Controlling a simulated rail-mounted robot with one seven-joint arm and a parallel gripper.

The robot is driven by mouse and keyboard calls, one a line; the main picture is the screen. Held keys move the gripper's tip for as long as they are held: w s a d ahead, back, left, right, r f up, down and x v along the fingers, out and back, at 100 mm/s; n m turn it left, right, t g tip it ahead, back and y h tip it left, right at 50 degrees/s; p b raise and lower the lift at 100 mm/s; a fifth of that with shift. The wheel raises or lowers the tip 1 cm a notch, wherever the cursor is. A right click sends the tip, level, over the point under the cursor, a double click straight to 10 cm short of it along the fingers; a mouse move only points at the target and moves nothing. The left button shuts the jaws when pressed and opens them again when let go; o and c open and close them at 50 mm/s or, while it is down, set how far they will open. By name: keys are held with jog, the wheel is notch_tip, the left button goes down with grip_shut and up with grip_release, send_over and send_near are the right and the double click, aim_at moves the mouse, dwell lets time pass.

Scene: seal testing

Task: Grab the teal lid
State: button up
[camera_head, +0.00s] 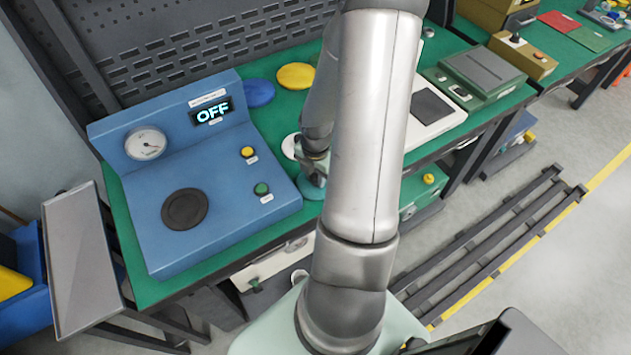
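A teal piece that looks like the teal lid (312,190) shows at the front edge of the green bench, just right of the blue test machine. It is partly hidden by my arm and gripper. My gripper (316,168) points down right above it, beside my large silver arm link. The fingers are small and partly covered, so I cannot tell whether they are open or touch the lid. A blue lid (258,93) and a yellow lid (296,76) lie flat at the back of the bench.
The blue test machine (225,180) has a gauge, a dark round pad (184,209) and a display reading OFF. A white round object (289,146) lies left of my gripper. A white device (435,105) and a green box (478,72) stand to the right.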

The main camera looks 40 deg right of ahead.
grip_shut()
jog(key=shift+r, duration=0.1)
jog(key=shift+r+p, duration=0.5)
jog(key=shift+p, duration=0.1)
jog(key=r+p, duration=0.1)
jog(key=s+r+p, duration=0.1)
jog(key=r+p, duration=0.3)
jog(key=shift+s+a, duration=0.1)
jog(key=shift+s, duration=0.3)
jog(key=s+a+r+b, duration=0.1)
jog(key=s+r+b, duration=0.5)
jog(key=s, duration=0.6)
jog(key=shift+r+b, duration=0.4)
jog(key=shift+b, duration=0.8)
jog(key=shift+s+a, duration=0.1)
